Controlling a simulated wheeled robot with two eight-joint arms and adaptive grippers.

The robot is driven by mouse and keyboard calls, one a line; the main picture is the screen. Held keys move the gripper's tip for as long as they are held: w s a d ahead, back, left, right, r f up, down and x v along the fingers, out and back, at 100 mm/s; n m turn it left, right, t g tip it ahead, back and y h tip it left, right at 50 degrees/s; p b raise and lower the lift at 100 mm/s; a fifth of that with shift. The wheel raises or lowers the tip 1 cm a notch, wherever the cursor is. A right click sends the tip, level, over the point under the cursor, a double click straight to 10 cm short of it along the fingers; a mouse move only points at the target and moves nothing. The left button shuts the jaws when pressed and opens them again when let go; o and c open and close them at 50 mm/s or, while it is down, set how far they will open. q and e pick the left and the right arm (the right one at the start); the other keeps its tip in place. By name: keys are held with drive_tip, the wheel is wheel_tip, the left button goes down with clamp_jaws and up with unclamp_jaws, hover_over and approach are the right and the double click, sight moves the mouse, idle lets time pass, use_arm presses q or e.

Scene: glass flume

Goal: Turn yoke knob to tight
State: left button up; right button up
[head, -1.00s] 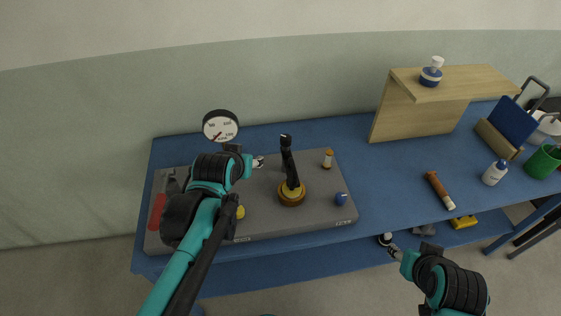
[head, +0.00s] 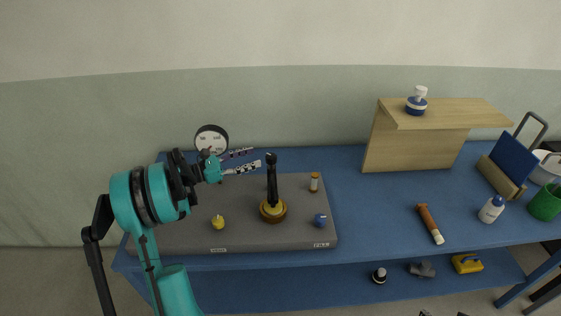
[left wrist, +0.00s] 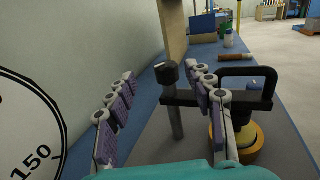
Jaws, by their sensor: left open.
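The yoke knob (left wrist: 167,73) is a black cap on a grey stem in the left wrist view. A black bar runs right from the stem to a black loop handle (left wrist: 250,85) over a yellow base (left wrist: 255,135). In the head view the dark upright yoke (head: 272,182) stands on its yellow and brown base on the grey board. My left gripper (head: 256,158) is open and empty, its fingers pointing at the upper end of the yoke from the left. In the wrist view the knob lies beyond and between the fingers (left wrist: 160,78), nearer the right one. My right gripper barely shows at the bottom edge.
A round gauge (head: 211,140) stands just behind my left gripper. A wooden stand (head: 410,150) is farther right.

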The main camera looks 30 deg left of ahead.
sight(271, 155)
use_arm(q)
drive_tip(key=shift+m+g, duration=0.3)
drive_tip(key=x, duration=0.2)
drive_tip(key=b+x, duration=0.1)
drive_tip(key=x, duration=0.1)
drive_tip(key=f+x, duration=0.1)
drive_tip(key=x, duration=0.1)
drive_tip(key=shift+s+d+b, duration=0.1)
drive_tip(key=shift+d+b, duration=0.2)
drive_tip(key=shift+b, duration=0.05)
drive_tip(key=shift+w+d, duration=0.35)
drive_tip(key=shift+w, duration=0.15)
drive_tip(key=c, duration=1.2)
